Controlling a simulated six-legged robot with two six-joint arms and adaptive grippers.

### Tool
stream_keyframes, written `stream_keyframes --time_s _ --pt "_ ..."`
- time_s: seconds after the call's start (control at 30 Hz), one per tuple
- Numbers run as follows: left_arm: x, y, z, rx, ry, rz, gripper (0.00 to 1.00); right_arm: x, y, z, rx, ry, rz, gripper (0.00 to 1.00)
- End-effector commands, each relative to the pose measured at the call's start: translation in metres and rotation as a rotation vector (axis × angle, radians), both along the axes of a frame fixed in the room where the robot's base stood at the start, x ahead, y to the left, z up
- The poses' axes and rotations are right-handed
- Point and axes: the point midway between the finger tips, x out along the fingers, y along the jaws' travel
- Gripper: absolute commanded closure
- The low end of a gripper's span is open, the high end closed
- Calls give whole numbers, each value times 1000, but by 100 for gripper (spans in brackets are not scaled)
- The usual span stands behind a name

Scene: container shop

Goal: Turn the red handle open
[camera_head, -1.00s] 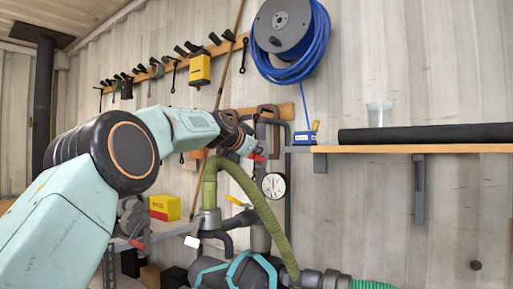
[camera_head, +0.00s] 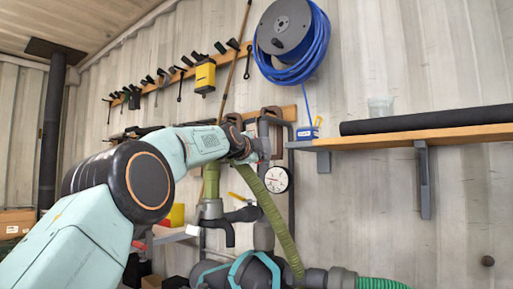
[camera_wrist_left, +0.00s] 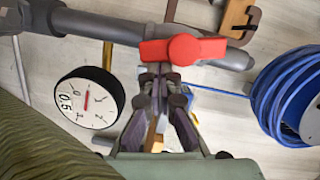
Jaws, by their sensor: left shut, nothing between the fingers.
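The red handle (camera_wrist_left: 184,49) shows in the left wrist view, mounted on a grey pipe (camera_wrist_left: 110,29) and lying roughly along it. My left gripper (camera_wrist_left: 163,76) is shut and empty, its fingertips just below the handle in that view. I cannot tell whether they touch it. In the head view my left gripper (camera_head: 261,150) is at the pipework against the wall, and I cannot make out the handle there. My right gripper is not in view.
A round pressure gauge (camera_head: 278,180) sits beside the gripper. A green hose (camera_head: 275,220) curves down close by. A wooden shelf (camera_head: 385,140) with a black roll (camera_head: 430,119) projects at right. A blue hose reel (camera_head: 290,38) hangs above.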

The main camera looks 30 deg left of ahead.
Motion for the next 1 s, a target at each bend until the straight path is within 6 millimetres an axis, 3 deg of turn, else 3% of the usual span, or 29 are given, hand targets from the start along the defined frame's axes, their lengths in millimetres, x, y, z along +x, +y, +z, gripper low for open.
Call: stream_keyframes --time_s 0.23,1.0 --pt "-1 -1 -7 146 -14 0 100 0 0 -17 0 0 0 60" --pt "0 -3 -9 140 -11 -1 100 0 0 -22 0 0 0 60"
